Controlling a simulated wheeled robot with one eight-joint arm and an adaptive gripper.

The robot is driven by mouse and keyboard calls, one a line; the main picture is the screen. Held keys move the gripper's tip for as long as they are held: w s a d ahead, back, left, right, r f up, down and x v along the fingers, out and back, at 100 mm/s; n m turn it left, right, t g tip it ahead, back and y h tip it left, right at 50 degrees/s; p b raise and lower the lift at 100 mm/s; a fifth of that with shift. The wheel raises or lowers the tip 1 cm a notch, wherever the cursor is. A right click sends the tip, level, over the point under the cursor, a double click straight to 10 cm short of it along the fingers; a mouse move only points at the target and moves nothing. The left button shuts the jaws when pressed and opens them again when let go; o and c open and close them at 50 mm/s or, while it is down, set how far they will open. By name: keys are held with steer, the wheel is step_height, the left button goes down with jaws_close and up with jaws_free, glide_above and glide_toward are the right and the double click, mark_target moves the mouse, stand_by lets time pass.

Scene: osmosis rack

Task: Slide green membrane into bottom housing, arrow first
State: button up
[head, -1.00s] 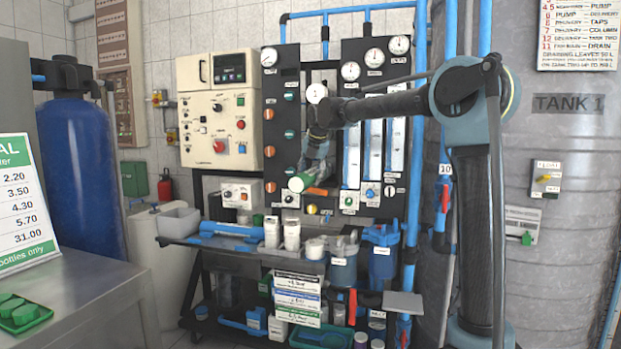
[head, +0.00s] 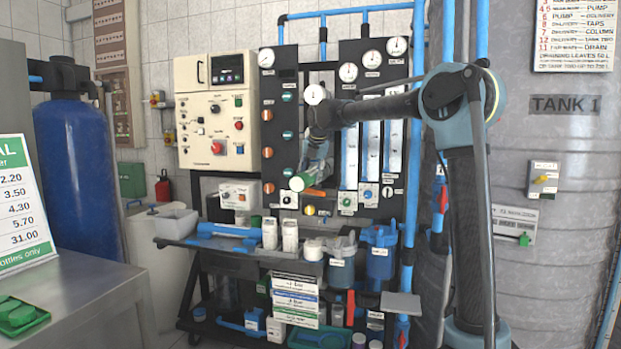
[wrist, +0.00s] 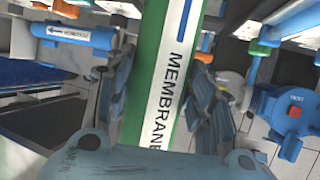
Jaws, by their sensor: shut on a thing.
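My gripper (head: 314,178) is shut on the green membrane (head: 297,184), in front of the black gauge panel and above the rack's shelf. In the wrist view the membrane (wrist: 160,75) runs upward between the fingers (wrist: 165,110). It has a white band reading MEMBRANE and a blue stripe; its far end is out of frame. A blue horizontal tube (head: 229,230) lies on the shelf at left. A blue tube with an arrow label (wrist: 75,35) shows at upper left in the wrist view, apart from the membrane. I cannot tell which tube is the bottom housing.
A steel counter (head: 80,300) is at left and a large grey tank (head: 560,200) at right.

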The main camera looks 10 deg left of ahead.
steer(key=shift+w+d, duration=0.1)
steer(key=shift+w, duration=0.8)
steer(key=shift+w+r, duration=0.15)
steer(key=shift+w, duration=0.05)
